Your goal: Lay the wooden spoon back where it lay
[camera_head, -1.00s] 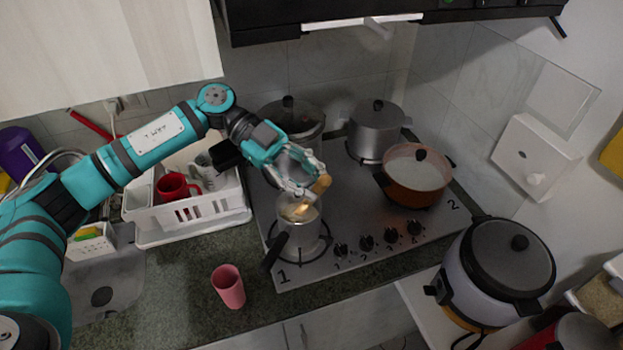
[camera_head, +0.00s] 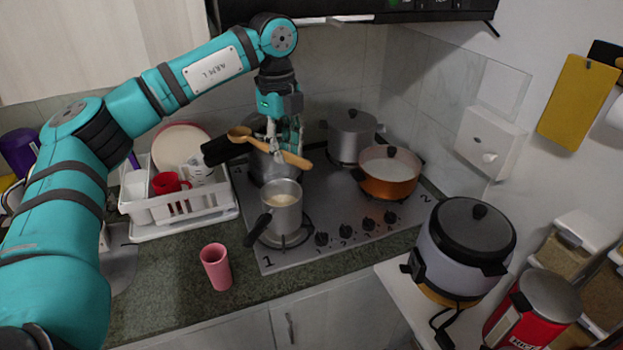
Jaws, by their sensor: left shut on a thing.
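The wooden spoon (camera_head: 297,160) is held about level above the stove, its bowl end to the left and its handle end to the right. My left gripper (camera_head: 277,152) points down and is shut on the spoon near its middle. Below the spoon stands a small open saucepan (camera_head: 284,210) with pale contents and a black handle, on the front left burner. A tall pot (camera_head: 270,172) behind is partly hidden by the gripper and spoon. My right gripper is not in view.
The stove (camera_head: 330,205) also carries a lidded grey pot (camera_head: 351,138) and an orange pan (camera_head: 391,183). A white dish rack (camera_head: 190,208) with a red mug is at left. A pink cup (camera_head: 216,268) stands on the counter front. A rice cooker (camera_head: 463,245) is at right.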

